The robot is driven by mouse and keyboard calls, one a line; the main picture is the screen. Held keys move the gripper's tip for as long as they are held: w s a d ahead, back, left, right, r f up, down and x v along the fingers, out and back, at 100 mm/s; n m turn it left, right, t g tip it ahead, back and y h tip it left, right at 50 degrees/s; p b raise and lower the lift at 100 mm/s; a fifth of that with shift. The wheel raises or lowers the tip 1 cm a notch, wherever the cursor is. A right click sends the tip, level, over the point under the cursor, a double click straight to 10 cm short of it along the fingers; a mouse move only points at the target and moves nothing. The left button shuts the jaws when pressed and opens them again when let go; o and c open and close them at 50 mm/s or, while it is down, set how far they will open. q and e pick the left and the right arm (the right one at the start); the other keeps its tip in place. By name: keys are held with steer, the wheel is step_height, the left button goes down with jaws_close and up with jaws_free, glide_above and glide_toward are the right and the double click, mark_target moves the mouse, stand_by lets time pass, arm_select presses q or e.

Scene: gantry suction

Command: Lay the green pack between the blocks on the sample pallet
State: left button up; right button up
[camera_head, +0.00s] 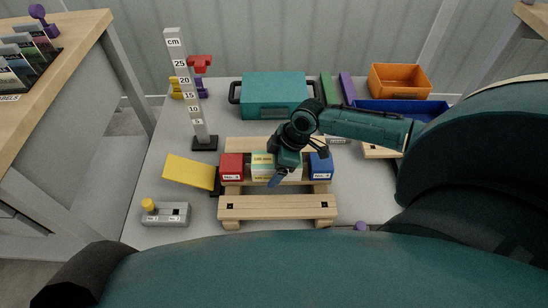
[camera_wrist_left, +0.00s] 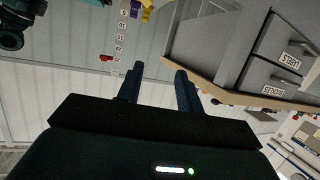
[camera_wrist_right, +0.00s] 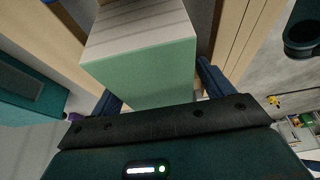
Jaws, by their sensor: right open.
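The sample pallet (camera_head: 277,207) is a slatted wooden frame in the middle of the table. A red block (camera_head: 231,168) stands on its left side and a blue block (camera_head: 321,167) on its right. The pale green pack (camera_head: 263,167) lies between them, its right part covered by my right gripper (camera_head: 279,174). In the right wrist view the pack (camera_wrist_right: 145,65) sits between the fingers of the right gripper (camera_wrist_right: 160,92), which is open around it. My left gripper (camera_wrist_left: 157,88) is open and empty, away from the pallet.
A teal case (camera_head: 274,95) stands behind the pallet. A height scale (camera_head: 189,95) and a tilted yellow plate (camera_head: 189,172) are to its left. A grey fixture (camera_head: 164,214) is at front left. Orange (camera_head: 400,80) and blue (camera_head: 385,106) bins are at back right.

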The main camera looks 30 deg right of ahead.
steer(key=p+v, duration=0.2)
steer(key=v, duration=0.5)
arm_select(q)
steer(key=shift+a+r+n+p, duration=0.2)
steer(key=shift+r+n+p, duration=0.2)
steer(key=shift+n+p, duration=0.15)
arm_select(e)
steer(key=v, duration=0.6)
steer(key=shift+r, duration=0.15)
